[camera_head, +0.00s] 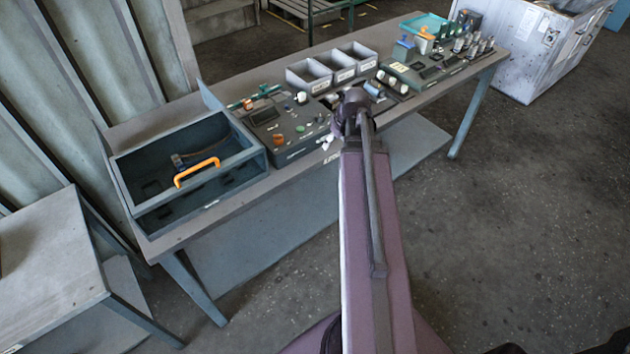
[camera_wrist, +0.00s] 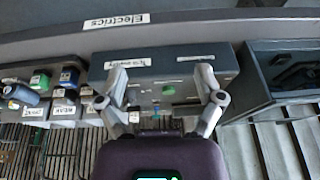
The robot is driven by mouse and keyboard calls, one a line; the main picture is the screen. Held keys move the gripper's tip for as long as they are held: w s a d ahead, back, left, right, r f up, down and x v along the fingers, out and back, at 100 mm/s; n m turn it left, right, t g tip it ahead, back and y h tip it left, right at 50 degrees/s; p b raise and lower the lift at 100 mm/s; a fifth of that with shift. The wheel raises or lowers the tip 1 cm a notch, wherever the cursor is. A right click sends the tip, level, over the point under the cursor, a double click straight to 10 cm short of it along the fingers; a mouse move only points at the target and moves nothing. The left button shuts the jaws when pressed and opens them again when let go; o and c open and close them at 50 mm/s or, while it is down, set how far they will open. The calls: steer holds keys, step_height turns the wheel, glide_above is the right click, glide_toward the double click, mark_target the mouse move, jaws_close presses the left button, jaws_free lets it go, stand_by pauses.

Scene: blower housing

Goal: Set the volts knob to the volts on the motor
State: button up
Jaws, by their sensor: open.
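A dark control panel (camera_head: 283,127) with small coloured and white knobs stands on the bench. I cannot tell which is the volts knob. The panel also shows in the wrist view (camera_wrist: 148,75), with a white label strip and a small green part; its lettering is too small to read. My gripper (camera_wrist: 161,75) is open and empty there, one finger on each side of the panel's middle. In the head view my arm mostly hides the gripper. A blue-grey cylinder (camera_head: 373,90), possibly the motor, lies right of the panel; no volts marking is readable.
An open drawer box (camera_head: 185,160) with an orange handle (camera_head: 197,172) stands left of the panel. More devices (camera_head: 420,70) fill the bench's right end. An "Electrics" label (camera_wrist: 116,21) is on the bench edge.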

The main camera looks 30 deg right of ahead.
steer(key=a+f+g+b, duration=0.1)
steer(key=a+f+b, duration=0.6)
steer(key=f+b, duration=0.2)
steer(key=shift+a+f, duration=0.25)
steer(key=shift+f, duration=0.5)
stand_by(0.4)
steer(key=s+a+g, duration=0.2)
steer(key=s+a, duration=0.1)
steer(key=a, duration=2)
steer(key=shift+s+m+g+h, duration=0.15)
steer(key=shift+m+g+h, duration=0.25)
steer(key=shift+d, duration=0.1)
stand_by(0.7)
